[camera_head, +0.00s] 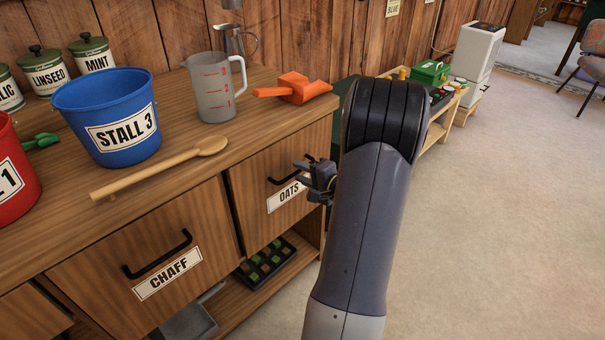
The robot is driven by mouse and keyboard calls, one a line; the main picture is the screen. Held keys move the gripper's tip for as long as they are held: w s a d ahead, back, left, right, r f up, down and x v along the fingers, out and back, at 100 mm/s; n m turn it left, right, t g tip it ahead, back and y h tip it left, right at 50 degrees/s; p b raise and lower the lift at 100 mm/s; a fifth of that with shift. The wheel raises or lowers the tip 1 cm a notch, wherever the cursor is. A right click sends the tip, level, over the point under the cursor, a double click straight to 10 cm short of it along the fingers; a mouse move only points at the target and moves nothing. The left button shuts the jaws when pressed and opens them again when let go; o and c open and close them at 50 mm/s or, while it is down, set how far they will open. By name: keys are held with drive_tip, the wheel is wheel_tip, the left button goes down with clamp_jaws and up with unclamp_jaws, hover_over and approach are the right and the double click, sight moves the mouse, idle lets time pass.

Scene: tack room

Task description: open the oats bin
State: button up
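The oats bin (253,219) is a wooden front at the right end of the counter, with a white OATS label and a black bar handle (284,181). It looks closed, its front about level with the chaff bin beside it. My gripper (307,178) is at the right end of the oats handle, close to it or touching; I cannot tell which. Its fingers are small and dark and partly overlap the handle, so whether they are open or shut is unclear. My arm hides what lies to the right of the bin.
The chaff bin (95,284) is left of the oats bin. On the counter (195,180) stand a blue STALL 3 bucket (108,100), a grey measuring jug (214,92), an orange scoop (301,89) and a wooden spoon (150,171). The carpet (490,220) at right is clear.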

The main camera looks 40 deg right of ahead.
drive_tip(key=shift+w, duration=0.1)
drive_tip(key=shift+c, duration=0.5)
clamp_jaws()
